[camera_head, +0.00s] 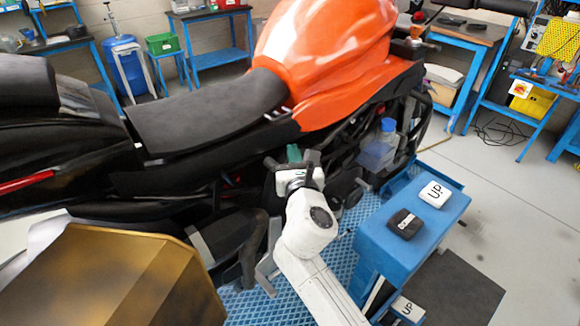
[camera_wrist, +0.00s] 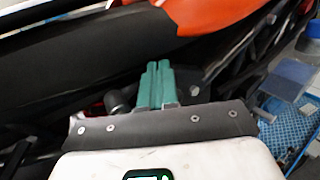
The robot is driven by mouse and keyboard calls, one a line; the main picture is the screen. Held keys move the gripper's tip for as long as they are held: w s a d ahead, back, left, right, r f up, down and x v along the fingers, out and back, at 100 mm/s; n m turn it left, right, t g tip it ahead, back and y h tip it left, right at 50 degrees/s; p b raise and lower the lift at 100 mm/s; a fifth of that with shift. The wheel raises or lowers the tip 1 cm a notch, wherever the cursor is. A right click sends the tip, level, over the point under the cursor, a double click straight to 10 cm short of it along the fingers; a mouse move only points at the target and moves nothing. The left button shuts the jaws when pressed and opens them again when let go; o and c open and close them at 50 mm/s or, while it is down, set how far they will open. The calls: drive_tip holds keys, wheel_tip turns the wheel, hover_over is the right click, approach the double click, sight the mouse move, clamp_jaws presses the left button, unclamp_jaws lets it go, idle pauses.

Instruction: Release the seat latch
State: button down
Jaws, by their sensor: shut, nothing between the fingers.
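The motorcycle's black seat (camera_head: 205,115) lies behind the orange tank (camera_head: 325,50) in the head view. The seat's dark side also fills the upper left of the wrist view (camera_wrist: 80,60). My gripper (camera_head: 293,153) is in front of the bike's side, just below the seat's front end. Its teal fingers (camera_wrist: 157,72) are together and hold nothing. They point toward the dark side of the bike below the seat and tank. I cannot make out the seat latch in either view. I cannot tell whether the fingertips touch the bike.
A gold-brown case (camera_head: 135,275) is at the lower left. A bottle with a blue cap (camera_head: 380,150) is by the frame. Open floor lies right.

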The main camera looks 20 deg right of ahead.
drive_tip(key=shift+f, duration=0.3)
drive_tip(key=shift+d+f+b, duration=0.15)
drive_tip(key=shift+f+b, duration=0.25)
drive_tip(key=shift+f, duration=0.1)
drive_tip(key=shift+f+b, duration=0.4)
drive_tip(key=shift+f, duration=0.35)
drive_tip(key=shift+f+b, duration=0.35)
drive_tip(key=shift+b, duration=0.05)
drive_tip(key=shift+a+f, duration=0.1)
drive_tip(key=shift+a, duration=0.1)
drive_tip(key=shift+f, duration=0.1)
